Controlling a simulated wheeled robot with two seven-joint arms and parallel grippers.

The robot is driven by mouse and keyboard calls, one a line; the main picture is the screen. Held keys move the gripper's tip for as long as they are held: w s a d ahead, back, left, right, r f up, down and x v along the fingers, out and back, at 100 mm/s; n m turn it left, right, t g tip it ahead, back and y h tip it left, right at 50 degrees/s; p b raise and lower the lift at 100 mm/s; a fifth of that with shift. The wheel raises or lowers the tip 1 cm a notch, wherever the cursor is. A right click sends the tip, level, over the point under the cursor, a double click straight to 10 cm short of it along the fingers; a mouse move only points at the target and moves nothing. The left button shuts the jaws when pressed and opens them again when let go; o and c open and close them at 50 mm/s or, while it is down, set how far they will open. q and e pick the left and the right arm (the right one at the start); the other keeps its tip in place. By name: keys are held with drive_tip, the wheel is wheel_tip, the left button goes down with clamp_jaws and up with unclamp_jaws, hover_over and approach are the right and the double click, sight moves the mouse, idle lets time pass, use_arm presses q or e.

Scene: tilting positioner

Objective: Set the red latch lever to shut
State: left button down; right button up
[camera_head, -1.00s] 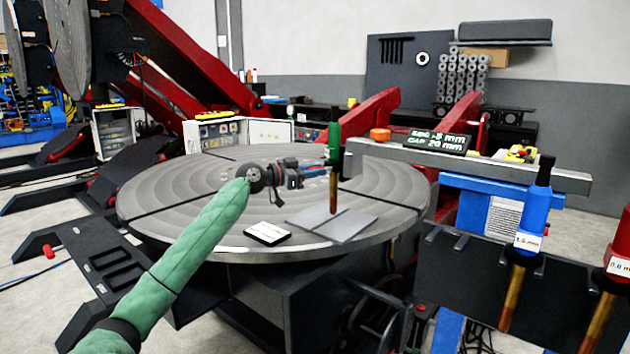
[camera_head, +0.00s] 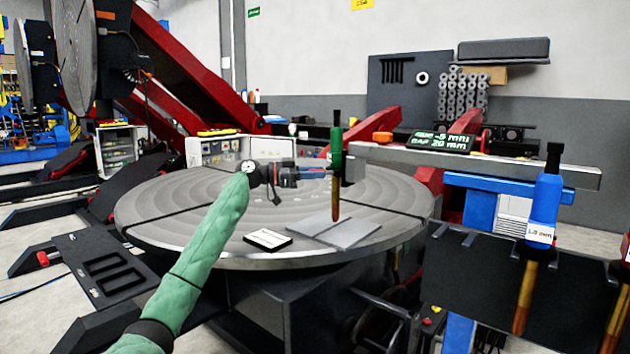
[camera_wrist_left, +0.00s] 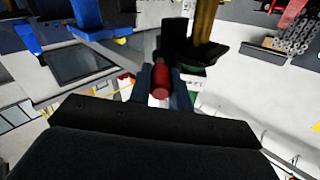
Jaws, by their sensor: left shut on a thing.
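My left gripper (camera_head: 324,173) reaches in over the round turntable, beside the green-topped torch (camera_head: 336,150) at the left end of a grey beam. In the left wrist view a red cylindrical grip, the red latch lever (camera_wrist_left: 160,79), sits between the two dark blue fingers (camera_wrist_left: 161,90). The gripper is shut on it. In the head view the lever is too small and too covered by the fingers to make out. Its angle and setting cannot be told. My right gripper is not in view.
The grey turntable (camera_head: 180,222) carries two flat plates (camera_head: 345,233) and a small white-topped card (camera_head: 268,240). The grey beam (camera_head: 480,163) runs right from the torch, with a display (camera_head: 440,142) above it. A blue-topped torch (camera_head: 545,210) stands in a dark rack at right.

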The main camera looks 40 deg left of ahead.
use_arm(q)
drive_tip(key=shift+w+a+m+g+h+b, duration=0.1)
drive_tip(key=shift+w+a+m+g+h, duration=0.25)
drive_tip(key=shift+m+g+h, duration=0.5)
drive_tip(key=shift+w+a+m+g+h+b, duration=0.1)
drive_tip(key=shift+w+m+g+h, duration=0.3)
drive_tip(key=shift+m+g, duration=0.5)
drive_tip(key=shift+w+a+m+g+h+b, duration=0.1)
drive_tip(key=shift+w+a+m+g+h, duration=0.3)
drive_tip(key=shift+g, duration=0.75)
drive_tip(key=shift+w+d+m+g+h, duration=0.1)
drive_tip(key=shift+d+m+g+h, duration=0.05)
drive_tip(key=shift+m+g+h, duration=0.15)
drive_tip(key=c, duration=1.3)
unclamp_jaws()
